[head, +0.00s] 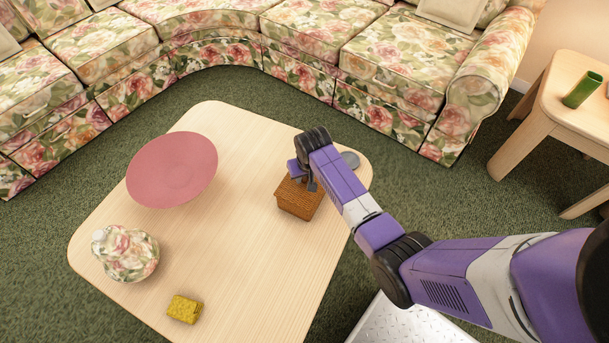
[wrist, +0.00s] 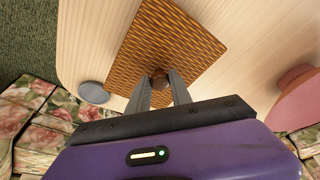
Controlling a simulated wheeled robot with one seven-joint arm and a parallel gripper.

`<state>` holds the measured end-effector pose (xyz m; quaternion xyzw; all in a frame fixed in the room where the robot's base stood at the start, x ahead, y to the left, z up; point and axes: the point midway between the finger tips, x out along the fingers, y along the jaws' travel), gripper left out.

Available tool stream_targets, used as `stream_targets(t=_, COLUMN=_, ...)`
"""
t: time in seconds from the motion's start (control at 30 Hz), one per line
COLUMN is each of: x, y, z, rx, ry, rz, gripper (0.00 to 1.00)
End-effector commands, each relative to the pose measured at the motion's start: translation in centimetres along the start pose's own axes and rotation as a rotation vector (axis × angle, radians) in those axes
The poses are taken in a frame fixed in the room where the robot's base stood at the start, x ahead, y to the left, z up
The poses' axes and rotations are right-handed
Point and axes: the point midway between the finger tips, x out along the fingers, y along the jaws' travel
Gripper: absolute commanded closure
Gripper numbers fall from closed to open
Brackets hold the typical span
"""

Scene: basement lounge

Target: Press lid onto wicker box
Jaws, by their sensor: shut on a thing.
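The woven brown wicker box (head: 299,201) stands on the right part of the light wood table, partly covered by my arm in the head view. Its square wicker lid (wrist: 165,42) fills the upper middle of the wrist view, turned at an angle, with a small dark knob at its near part. My gripper (wrist: 161,82) has its two grey fingers shut on that knob. In the head view my gripper (head: 306,182) is right above the box. The lid hides the box in the wrist view, so I cannot tell whether it is fully seated.
A grey round disc (head: 350,159) lies behind the box, near the table's edge. A pink plate (head: 172,169), a floral teapot-like pot (head: 126,254) and a yellow sponge-like block (head: 184,309) lie further left. The middle of the table (head: 235,235) is clear. A floral sofa (head: 300,75) stands behind.

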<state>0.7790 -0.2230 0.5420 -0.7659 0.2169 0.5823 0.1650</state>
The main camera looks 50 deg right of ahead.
Motion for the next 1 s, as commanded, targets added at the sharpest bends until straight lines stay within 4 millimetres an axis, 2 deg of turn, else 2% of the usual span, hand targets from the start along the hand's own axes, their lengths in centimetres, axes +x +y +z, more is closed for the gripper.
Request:
stream_targets(t=0.47, x=0.11, y=-0.01, z=0.01, rx=0.000, ry=0.001, rz=0.000, gripper=1.00)
stream_targets(t=0.5, x=0.11, y=-0.01, z=0.01, rx=0.000, ry=0.001, rz=0.000, gripper=0.72)
stream_targets(t=0.6, x=0.11, y=-0.01, z=0.01, rx=0.000, ry=0.001, rz=0.000, gripper=0.53)
stream_targets(t=0.63, x=0.11, y=-0.01, z=0.01, rx=0.000, ry=0.001, rz=0.000, gripper=0.49)
stream_targets(t=0.87, x=0.12, y=-0.01, z=0.04, rx=0.000, ry=0.000, rz=0.000, gripper=0.47)
stream_targets(t=0.97, x=0.13, y=-0.01, z=0.05, rx=0.000, ry=0.000, rz=0.000, gripper=0.27)
stream_targets(t=1.0, x=0.13, y=-0.01, z=0.05, rx=0.000, ry=0.000, rz=0.000, gripper=0.27)
